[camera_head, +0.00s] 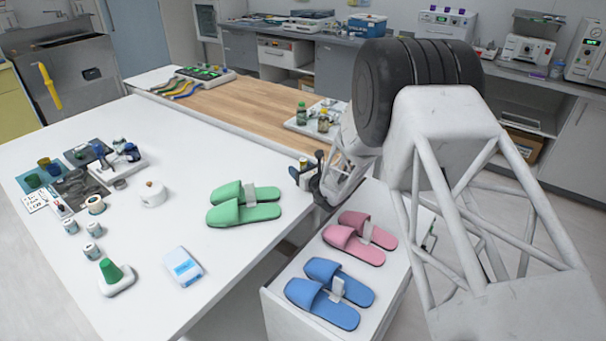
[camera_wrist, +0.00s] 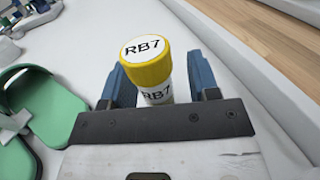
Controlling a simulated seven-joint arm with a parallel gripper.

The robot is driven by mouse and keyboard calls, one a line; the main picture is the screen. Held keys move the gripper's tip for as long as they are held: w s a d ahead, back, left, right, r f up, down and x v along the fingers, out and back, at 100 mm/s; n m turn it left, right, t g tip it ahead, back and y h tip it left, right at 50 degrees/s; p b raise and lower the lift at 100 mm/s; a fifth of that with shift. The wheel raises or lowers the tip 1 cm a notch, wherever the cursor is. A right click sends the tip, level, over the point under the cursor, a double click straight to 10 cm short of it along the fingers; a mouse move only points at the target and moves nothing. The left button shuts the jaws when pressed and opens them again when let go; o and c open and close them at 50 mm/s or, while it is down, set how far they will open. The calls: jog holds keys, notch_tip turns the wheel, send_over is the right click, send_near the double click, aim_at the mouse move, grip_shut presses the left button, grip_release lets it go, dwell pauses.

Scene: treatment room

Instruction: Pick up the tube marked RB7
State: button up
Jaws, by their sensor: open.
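The tube marked RB7 (camera_wrist: 156,95) has a yellow cap with a white label on top and a white label on its side. It stands between the two blue fingers of my gripper (camera_wrist: 161,80), which is open, one finger on each side. I cannot tell whether either finger touches it. The lower end of the tube is hidden behind the gripper's dark plate. In the head view the tube's yellow cap (camera_head: 303,162) shows small at my gripper (camera_head: 302,175), by the white table's right edge.
Green slippers (camera_head: 245,203) lie left of my gripper on the white table (camera_head: 215,262); one also shows in the wrist view (camera_wrist: 40,105). Pink slippers (camera_head: 361,238) and blue slippers (camera_head: 330,293) lie on a lower white surface. A tray (camera_head: 294,125) with bottles stands behind.

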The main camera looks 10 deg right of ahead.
aim_at(305, 164)
jog(key=c, duration=1)
jog(key=shift+r, duration=0.1)
jog(key=shift+r, duration=1.45)
jog(key=shift+s+r, duration=0.25)
jog(key=shift+s, duration=0.05)
jog(key=s, duration=0.5)
jog(key=s+r, duration=0.1)
jog(key=s, duration=0.9)
jog(key=shift+s+d+r, duration=0.2)
jog(key=shift+d, duration=0.15)
